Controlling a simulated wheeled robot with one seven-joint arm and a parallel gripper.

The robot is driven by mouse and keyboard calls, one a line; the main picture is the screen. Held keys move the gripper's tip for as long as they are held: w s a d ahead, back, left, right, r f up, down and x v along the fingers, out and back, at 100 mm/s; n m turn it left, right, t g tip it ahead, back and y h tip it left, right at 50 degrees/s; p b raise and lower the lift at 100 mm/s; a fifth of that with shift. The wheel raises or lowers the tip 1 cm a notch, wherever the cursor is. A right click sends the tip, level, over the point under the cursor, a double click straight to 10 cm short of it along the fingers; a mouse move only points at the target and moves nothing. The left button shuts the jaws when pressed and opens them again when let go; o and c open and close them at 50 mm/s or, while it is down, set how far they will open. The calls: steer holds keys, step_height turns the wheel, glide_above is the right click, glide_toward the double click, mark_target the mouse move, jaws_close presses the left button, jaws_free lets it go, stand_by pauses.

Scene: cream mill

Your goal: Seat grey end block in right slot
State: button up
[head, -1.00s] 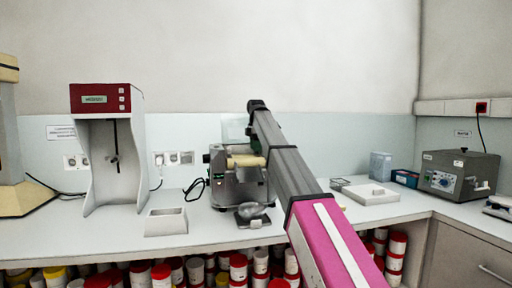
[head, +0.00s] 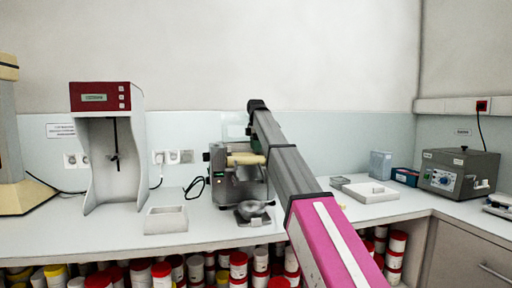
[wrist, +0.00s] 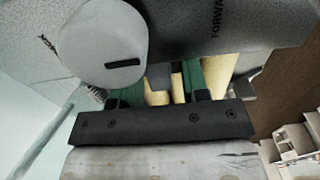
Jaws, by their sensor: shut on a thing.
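The mill (head: 225,182) stands on the bench in the head view, with cream rollers (head: 245,160) on top. In the wrist view its grey housing (wrist: 205,25) and pale rollers (wrist: 218,75) are close ahead of my gripper (wrist: 158,97). My gripper is shut on a small dark grey piece (wrist: 158,76), which I take for the grey end block. Green parts (wrist: 191,78) show on both sides of it, by the rollers. The right slot is not clearly visible, and I cannot tell whether the block is in it. My arm hides the gripper in the head view.
A round grey knob (wrist: 103,47) bulges close to the gripper at upper left.

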steer(key=shift+f, duration=0.15)
stand_by(0.6)
steer(key=o, duration=1)
